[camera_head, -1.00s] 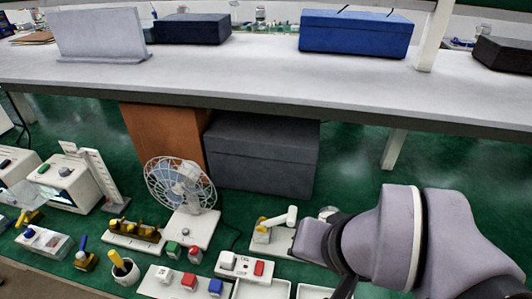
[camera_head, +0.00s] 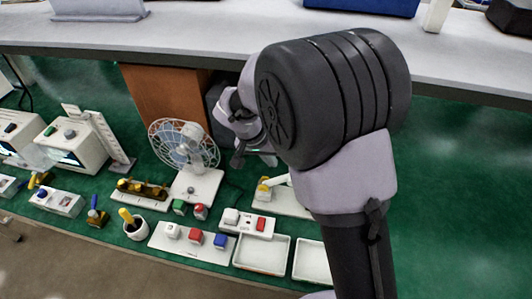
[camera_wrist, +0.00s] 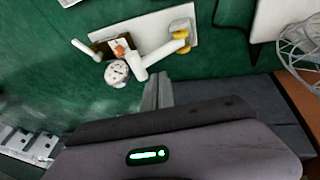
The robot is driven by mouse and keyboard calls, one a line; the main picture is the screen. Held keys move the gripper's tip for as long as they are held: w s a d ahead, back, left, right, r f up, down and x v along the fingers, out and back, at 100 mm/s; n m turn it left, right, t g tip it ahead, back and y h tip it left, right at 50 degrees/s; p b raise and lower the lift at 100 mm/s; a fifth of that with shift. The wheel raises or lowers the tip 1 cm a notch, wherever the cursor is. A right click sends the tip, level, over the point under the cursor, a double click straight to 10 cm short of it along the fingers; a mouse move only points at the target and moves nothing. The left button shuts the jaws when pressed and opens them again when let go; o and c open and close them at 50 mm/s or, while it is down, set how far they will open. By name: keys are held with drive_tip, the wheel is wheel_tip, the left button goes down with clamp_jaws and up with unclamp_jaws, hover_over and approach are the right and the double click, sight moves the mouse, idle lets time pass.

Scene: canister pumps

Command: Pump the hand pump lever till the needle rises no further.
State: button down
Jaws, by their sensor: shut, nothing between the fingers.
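The hand pump shows in the wrist view as a white base plate (camera_wrist: 150,30) with a thick white tube (camera_wrist: 160,52) ending in yellow parts (camera_wrist: 181,35). A round white gauge (camera_wrist: 117,72) sits beside it; its needle is too small to read. A slim white handle (camera_wrist: 85,48) sticks out to the left near an orange piece; I cannot tell for sure that it is the lever. My gripper (camera_wrist: 158,90) is shut and empty, below and apart from the pump in this picture. In the head view my arm hides much of the pump (camera_head: 292,205).
A white fan (camera_head: 184,146) stands left of the pump. Button boxes (camera_head: 190,243) and white trays (camera_head: 262,254) lie in front on the green surface. A grey shelf (camera_head: 180,35) runs behind, above an orange block (camera_head: 165,88). Green surface right of my arm is clear.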

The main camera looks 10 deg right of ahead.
sight(284, 176)
drive_tip(key=d+f, duration=0.1)
drive_tip(key=f, duration=0.1)
drive_tip(key=d+f+b, duration=0.1)
drive_tip(key=f, duration=0.1)
drive_tip(key=shift+d+f, duration=0.1)
drive_tip(key=shift+d, duration=0.05)
drive_tip(key=shift+s+d+f+b, duration=0.2)
drive_tip(key=shift+d+f+b, duration=0.1)
drive_tip(key=shift+d+f, duration=0.05)
drive_tip(key=shift+s+d+f+m+t+y+b, duration=0.2)
drive_tip(key=shift+d+f+y+b, duration=0.2)
drive_tip(key=shift+d+y+b, duration=0.2)
drive_tip(key=shift+s+d+f+m+t+y+b, duration=0.1)
drive_tip(key=shift+s+d+f+t+y+b, duration=0.1)
drive_tip(key=shift+d+f+y+b, duration=0.3)
drive_tip(key=shift+s+d+f+b, duration=0.2)
drive_tip(key=shift+d+f+b, duration=0.55)
drive_tip(key=shift+b, duration=0.25)
drive_tip(key=shift+s+d+f+b, duration=0.15)
drive_tip(key=shift+d+f+b, duration=0.35)
drive_tip(key=shift+f+b, duration=0.4)
drive_tip(key=shift+r, duration=0.1)
